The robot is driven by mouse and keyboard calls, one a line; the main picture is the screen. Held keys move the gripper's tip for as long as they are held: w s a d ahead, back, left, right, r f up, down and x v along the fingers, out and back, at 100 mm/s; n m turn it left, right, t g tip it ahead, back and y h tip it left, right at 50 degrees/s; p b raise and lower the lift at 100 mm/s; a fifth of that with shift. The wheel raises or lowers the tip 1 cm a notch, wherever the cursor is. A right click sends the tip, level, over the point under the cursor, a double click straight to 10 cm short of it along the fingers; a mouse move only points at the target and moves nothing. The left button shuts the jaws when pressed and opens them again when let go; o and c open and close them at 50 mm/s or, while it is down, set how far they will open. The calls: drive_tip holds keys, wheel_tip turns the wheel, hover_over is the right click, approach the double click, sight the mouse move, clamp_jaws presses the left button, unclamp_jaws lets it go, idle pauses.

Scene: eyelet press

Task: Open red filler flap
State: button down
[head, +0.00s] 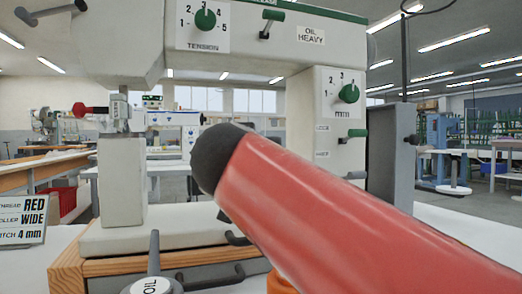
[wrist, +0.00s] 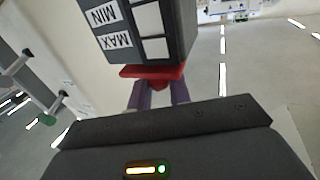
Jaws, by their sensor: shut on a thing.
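In the wrist view, the red filler flap (wrist: 150,72) lies across the end of a dark grey tank (wrist: 165,30) marked MIN and MAX with pale windows. A small red grip part sits at the flap's middle. My gripper (wrist: 159,87) reaches to it with two purple-grey fingers, closed on this red part. The flap looks flat against the tank end; I cannot see a gap. In the head view, my red arm link covers much of the right side, and neither the gripper nor the flap can be made out.
The press (head: 125,190) carries green tension knobs and levers. A grey upright box (head: 392,150) stands at its right. A red knob (head: 82,110) sticks out at left. An OIL-marked part (head: 151,286) and a sign reading RED, WIDE, 4 mm (head: 22,220) are in front.

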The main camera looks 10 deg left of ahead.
drive_tip(key=shift+r+p, duration=0.15)
drive_tip(key=shift+p, duration=0.2)
drive_tip(key=p, duration=0.2)
drive_tip(key=r+g+p, duration=0.1)
drive_tip(key=p, duration=0.1)
drive_tip(key=shift+w+a+r+n, duration=0.1)
drive_tip(key=shift+w+n, duration=0.15)
drive_tip(key=shift+n, duration=0.05)
drive_tip(key=g+p, duration=0.1)
drive_tip(key=p, duration=0.2)
drive_tip(key=r+g+p, duration=0.1)
drive_tip(key=p, duration=0.2)
drive_tip(key=shift+w+a+n+g+h, duration=0.2)
drive_tip(key=shift+w+n+g+h, duration=0.1)
drive_tip(key=shift+w+h, duration=0.1)
drive_tip(key=g+p, duration=0.1)
drive_tip(key=p, duration=0.1)
drive_tip(key=g+p, duration=0.1)
drive_tip(key=p, duration=0.2)
drive_tip(key=shift+w+a+n+h, duration=0.3)
drive_tip(key=shift+w+n+h, duration=0.05)
drive_tip(key=shift+n+h, duration=0.05)
drive_tip(key=shift+w+a+f+n+g+h+p, duration=0.15)
drive_tip(key=shift+w+g+h+p, duration=0.1)
drive_tip(key=shift+g+p, duration=0.25)
drive_tip(key=shift+w+a+f+n+g+h+p, duration=0.15)
drive_tip(key=shift+w+g+h+p, duration=0.1)
drive_tip(key=shift+g, duration=0.45)
drive_tip(key=c, duration=1.4)
unclamp_jaws()
